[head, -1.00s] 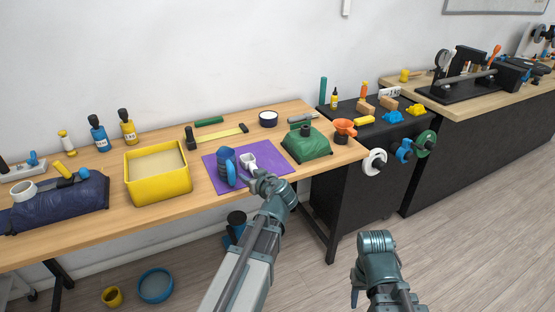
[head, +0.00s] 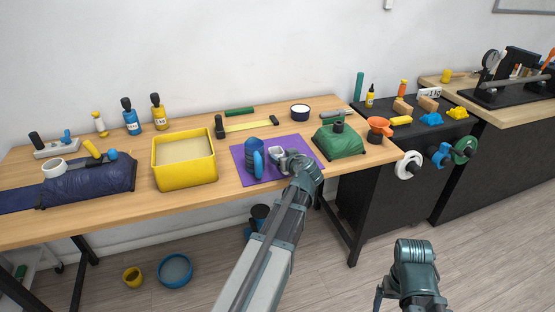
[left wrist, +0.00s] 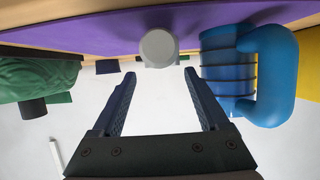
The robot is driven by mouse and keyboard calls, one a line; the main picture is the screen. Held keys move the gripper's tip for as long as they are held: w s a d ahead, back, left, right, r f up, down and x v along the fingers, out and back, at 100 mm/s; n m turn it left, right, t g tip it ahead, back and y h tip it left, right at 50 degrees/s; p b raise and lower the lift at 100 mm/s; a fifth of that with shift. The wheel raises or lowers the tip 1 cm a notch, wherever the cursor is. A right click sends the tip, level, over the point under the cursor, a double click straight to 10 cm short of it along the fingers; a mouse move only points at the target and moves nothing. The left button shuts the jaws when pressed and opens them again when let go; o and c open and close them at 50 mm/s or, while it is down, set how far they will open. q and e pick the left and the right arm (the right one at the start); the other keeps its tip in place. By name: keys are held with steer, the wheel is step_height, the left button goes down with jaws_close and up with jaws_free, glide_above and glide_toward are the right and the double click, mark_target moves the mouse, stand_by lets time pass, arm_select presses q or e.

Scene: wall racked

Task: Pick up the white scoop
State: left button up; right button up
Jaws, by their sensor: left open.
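The white scoop (head: 280,161) sits on the purple mat (head: 240,152), right of a blue mug (head: 254,158), and is partly hidden by my left gripper. In the left wrist view its pale round end (left wrist: 158,47) shows just beyond and between the fingertips. My left gripper (left wrist: 159,76) is open, with nothing between its fingers, and is close to the scoop. In the head view my left gripper (head: 283,156) comes over the mat's right part. My right gripper (head: 379,294) hangs low in front of the bench, and its jaw state is unclear.
The blue mug (left wrist: 238,72) stands close beside the fingers in the left wrist view. A yellow bin (head: 185,174) is to the left. A yellow-bladed tool (head: 248,127) lies behind the mat.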

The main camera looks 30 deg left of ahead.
mark_target(278, 153)
arm_select(q)
steer(key=b+x, duration=0.2)
steer(key=x, duration=0.3)
steer(key=shift+a+f, duration=0.15)
steer(key=shift+a, duration=0.05)
steer(key=shift+s, duration=0.1)
jaws_close()
steer(key=shift+r+p, duration=0.85)
steer(key=shift+r, duration=0.05)
step_height(278, 153, up, 2)
steer(key=shift+r+p, duration=0.15)
steer(key=shift+p, duration=1)
steer(key=s+d+p, duration=0.1)
steer(key=s+d, duration=0.8)
steer(key=s, duration=0.4)
steer(key=shift+d+r, duration=0.15)
steer(key=shift+r, duration=0.35)
